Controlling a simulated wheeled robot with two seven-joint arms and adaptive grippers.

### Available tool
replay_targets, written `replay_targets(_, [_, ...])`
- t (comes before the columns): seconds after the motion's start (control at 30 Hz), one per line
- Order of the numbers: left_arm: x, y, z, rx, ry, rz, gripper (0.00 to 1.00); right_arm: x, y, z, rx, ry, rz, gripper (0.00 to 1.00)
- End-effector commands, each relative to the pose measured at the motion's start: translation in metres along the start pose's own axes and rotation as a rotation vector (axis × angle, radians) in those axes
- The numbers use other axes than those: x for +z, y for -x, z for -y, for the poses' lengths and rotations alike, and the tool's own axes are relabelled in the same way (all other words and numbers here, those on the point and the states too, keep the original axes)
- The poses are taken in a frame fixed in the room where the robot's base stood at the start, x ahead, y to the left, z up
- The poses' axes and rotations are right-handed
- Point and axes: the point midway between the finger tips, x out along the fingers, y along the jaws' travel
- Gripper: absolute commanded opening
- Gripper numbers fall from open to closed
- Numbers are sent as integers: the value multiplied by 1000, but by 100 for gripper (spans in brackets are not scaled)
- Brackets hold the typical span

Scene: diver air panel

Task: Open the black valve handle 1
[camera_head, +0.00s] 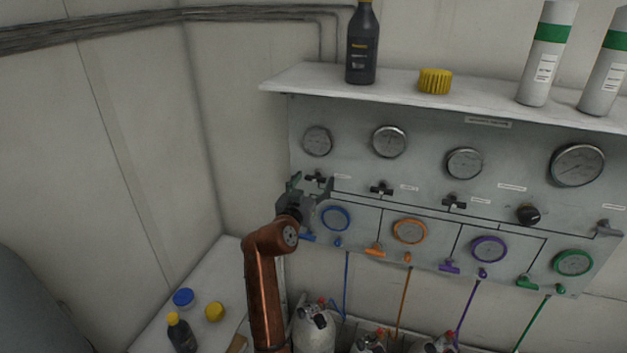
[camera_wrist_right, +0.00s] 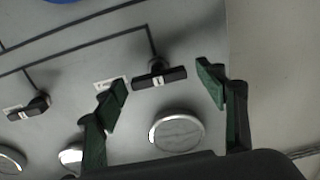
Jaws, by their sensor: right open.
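A row of small black valve handles runs along the grey panel (camera_head: 357,178). The leftmost black valve handle (camera_head: 315,178) is partly hidden by my right gripper (camera_head: 311,187). In the right wrist view this handle (camera_wrist_right: 160,78) is a black bar with a white mark, lying crosswise to the dark line that leads to it. My right gripper (camera_wrist_right: 165,84) is open, with one green-padded finger on each side of the bar. Gaps show between the fingers and the bar. I cannot read a number on it. My left gripper is not in view.
A second black handle (camera_head: 381,189) sits to the right. Round gauges (camera_head: 389,142) are above; coloured rings, such as the blue one (camera_head: 335,218), are below. A shelf (camera_head: 284,80) with a dark bottle (camera_head: 362,45) juts out above the panel. A wall closes the left side.

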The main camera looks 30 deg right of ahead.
Motion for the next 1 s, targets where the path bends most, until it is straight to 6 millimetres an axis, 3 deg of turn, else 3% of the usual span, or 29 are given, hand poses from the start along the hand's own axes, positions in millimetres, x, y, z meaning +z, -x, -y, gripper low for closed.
replay_targets(0.07, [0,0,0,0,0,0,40,0,0,0,0,0,0,65])
replay_targets(0.7, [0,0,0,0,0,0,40,0,1,0,-1,0,0,23])
replay_targets(1.0, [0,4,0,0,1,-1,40,-1,0,0,0,43,0,23])
